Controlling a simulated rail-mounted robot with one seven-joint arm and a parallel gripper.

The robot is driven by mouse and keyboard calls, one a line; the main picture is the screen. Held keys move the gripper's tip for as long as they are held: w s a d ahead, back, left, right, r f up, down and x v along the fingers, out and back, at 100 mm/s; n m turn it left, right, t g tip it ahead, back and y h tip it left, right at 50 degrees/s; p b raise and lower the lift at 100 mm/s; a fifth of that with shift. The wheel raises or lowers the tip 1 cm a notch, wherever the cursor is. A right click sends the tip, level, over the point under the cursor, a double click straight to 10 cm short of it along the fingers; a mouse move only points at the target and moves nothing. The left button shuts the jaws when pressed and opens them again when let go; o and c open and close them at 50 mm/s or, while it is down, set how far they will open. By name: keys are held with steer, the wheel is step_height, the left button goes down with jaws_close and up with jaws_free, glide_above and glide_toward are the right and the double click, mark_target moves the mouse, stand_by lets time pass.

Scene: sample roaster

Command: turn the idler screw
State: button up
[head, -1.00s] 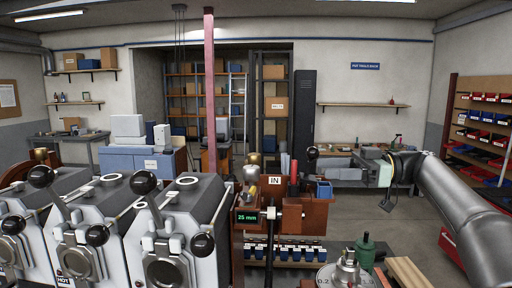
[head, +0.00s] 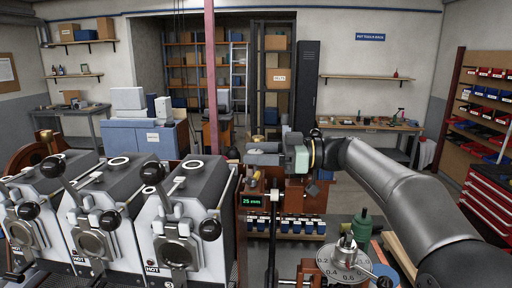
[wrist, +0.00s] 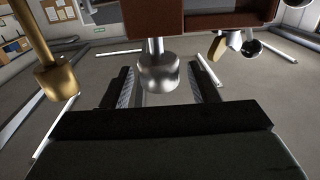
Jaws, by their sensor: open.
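A silver rounded knob (wrist: 158,74) on a short stem hangs below a dark red-brown body in the wrist view. It could be the idler screw, but I cannot be sure. My gripper (wrist: 160,90) is open, with one finger on each side of the knob and a gap visible on both sides. In the head view my gripper (head: 258,153) reaches left over the red-brown machine (head: 296,200) with the green 25 mm display (head: 252,201). There my gripper and wrist hide the machine's top, and the knob cannot be made out.
A brass knob-like piece (wrist: 57,80) hangs left of my fingers in the wrist view. Grey roaster units (head: 190,210) with black-knobbed levers stand left of the machine. A dial scale (head: 345,258) and a green bottle (head: 361,228) stand in front right.

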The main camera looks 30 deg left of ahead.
steer(key=shift+s+a, duration=0.15)
steer(key=shift+a, duration=0.05)
steer(key=c, duration=0.9)
steer(key=shift+c, duration=0.2)
steer(key=shift+f+t+b, duration=0.2)
steer(key=shift+t+b, duration=0.1)
steer(key=shift+b, duration=0.5)
